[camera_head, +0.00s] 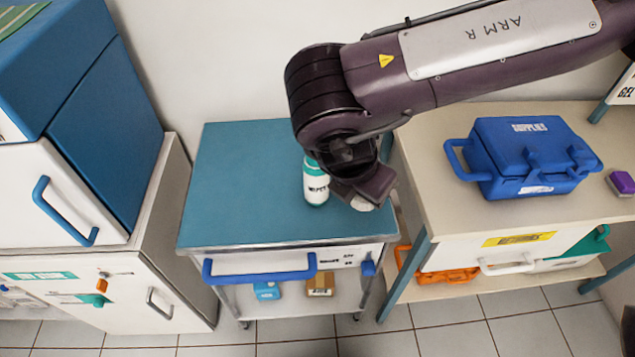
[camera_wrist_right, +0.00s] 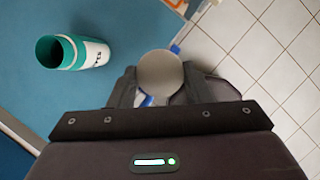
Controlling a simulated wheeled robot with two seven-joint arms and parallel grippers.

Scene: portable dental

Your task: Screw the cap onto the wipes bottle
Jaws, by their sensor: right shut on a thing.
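The wipes bottle (camera_head: 316,187) is white with a teal top and dark lettering. It stands upright on the blue-topped cart (camera_head: 240,180). In the right wrist view the bottle (camera_wrist_right: 90,54) shows a round teal mouth, with no cap on it. My right gripper (camera_head: 366,198) is just right of the bottle, apart from it. It is shut on a pale round cap (camera_wrist_right: 161,76), which also shows as a whitish edge below the fingers in the head view (camera_head: 362,205). My left gripper is not in view.
The cart top is otherwise clear, and its front has a blue handle (camera_head: 260,272). A blue supplies case (camera_head: 530,155) sits on the beige table at right. A white and blue cabinet (camera_head: 105,150) stands at left.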

